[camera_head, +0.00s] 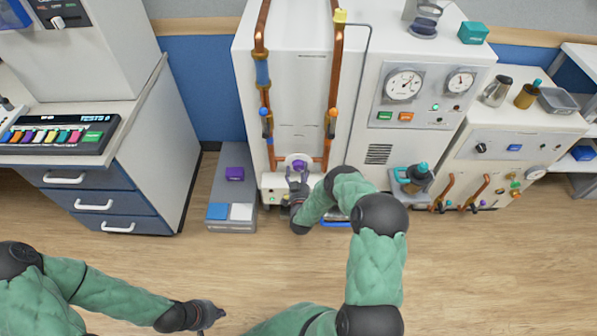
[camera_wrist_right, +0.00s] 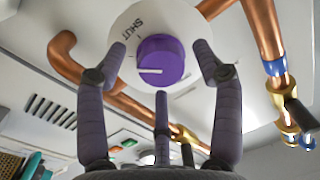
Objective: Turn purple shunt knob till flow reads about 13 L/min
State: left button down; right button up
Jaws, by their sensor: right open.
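The purple shunt knob (camera_wrist_right: 162,62) sits on a round white dial plate (camera_wrist_right: 127,30) with dark lettering. Its white pointer line points left in the right wrist view. In the head view the knob (camera_head: 299,164) is small, at the bottom of the copper pipes. No flow number is legible.
Copper pipes (camera_head: 333,90) flank the knob. A panel with two round gauges (camera_head: 404,84) is at the right. A grey step box (camera_head: 233,190) with coloured blocks stands left of the knob. The floor in front is clear.

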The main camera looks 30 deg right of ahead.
jog(key=v, duration=1.1)
jog(key=shift+s+a, duration=0.15)
jog(key=shift+s, duration=0.05)
jog(key=s+a+f+n+g+y+p, duration=0.2)
jog(key=a+n+g+y+p, duration=0.15)
jog(key=a+g+y, duration=0.6)
jog(key=s+a+r+g+y+p, duration=0.1)
jog(key=s+a+r+g+p, duration=0.1)
jog(key=s+a, duration=0.4)
jog(key=s+a+r+n+g+y+p, duration=0.1)
jog(key=s+a+r+g, duration=0.3)
jog(key=s, duration=1)
jog(key=a+r+y+p, duration=0.1)
jog(key=a, duration=0.2)
jog(key=shift+s, duration=0.25)
jog(key=shift+d+n, duration=0.1)
jog(key=shift+n, duration=0.15)
